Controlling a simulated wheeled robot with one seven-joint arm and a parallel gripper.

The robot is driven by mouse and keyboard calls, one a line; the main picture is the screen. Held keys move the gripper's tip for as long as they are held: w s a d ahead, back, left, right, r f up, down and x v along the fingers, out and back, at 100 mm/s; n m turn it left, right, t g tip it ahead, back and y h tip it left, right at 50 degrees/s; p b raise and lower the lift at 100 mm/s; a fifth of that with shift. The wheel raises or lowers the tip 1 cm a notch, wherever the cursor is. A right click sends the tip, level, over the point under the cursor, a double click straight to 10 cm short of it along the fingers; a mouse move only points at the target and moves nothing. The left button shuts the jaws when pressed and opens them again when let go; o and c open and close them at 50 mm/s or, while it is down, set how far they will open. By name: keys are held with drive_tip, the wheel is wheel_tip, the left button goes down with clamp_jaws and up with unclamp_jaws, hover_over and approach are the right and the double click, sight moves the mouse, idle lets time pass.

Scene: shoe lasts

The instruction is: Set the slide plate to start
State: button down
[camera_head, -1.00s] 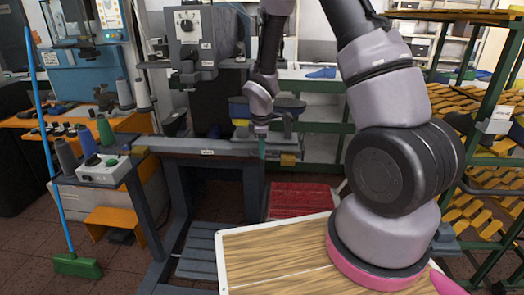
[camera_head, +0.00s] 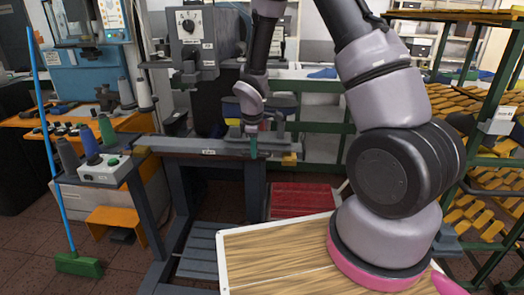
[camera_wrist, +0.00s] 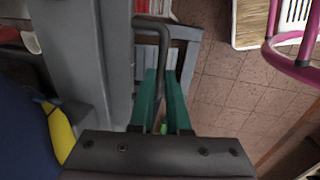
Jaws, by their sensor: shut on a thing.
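My gripper (camera_head: 253,143) is at the right part of the grey bench rail (camera_head: 205,148) in the head view, pointing down. Its teal fingers (camera_wrist: 163,98) are shut on a dark grey bent handle (camera_wrist: 153,28) in the wrist view. The handle lies beside a grey plate (camera_wrist: 112,60), which I take to be the slide plate. In the head view the grey plate (camera_head: 279,128) sits above the rail, partly hidden behind my gripper. A blue and yellow object (camera_wrist: 60,130) is at the left of the wrist view. No start mark is readable.
A control box (camera_head: 104,169) and thread spools stand left of the rail. A red ribbed crate (camera_head: 300,200) is below it. A wooden-topped surface (camera_head: 270,252) is in front. A green rack (camera_head: 490,120) with yellow pieces stands right. A blue-handled broom (camera_head: 55,150) is at far left.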

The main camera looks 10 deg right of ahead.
drive_tip(key=w+a, duration=0.2)
drive_tip(key=a, duration=0.4)
drive_tip(key=w+a, duration=0.2)
drive_tip(key=a, duration=0.4)
drive_tip(key=w+a, duration=0.1)
drive_tip(key=a, duration=0.5)
drive_tip(key=shift+w+a, duration=0.15)
drive_tip(key=shift+w, duration=0.25)
drive_tip(key=c, duration=0.9)
unclamp_jaws()
drive_tip(key=shift+r, duration=0.1)
drive_tip(key=r, duration=0.3)
drive_tip(key=s+r, duration=0.1)
drive_tip(key=r, duration=0.6)
drive_tip(key=shift+s+a+r, duration=0.2)
drive_tip(key=shift+s+a, duration=0.05)
drive_tip(key=shift+s, duration=0.15)
drive_tip(key=shift+r, duration=0.1)
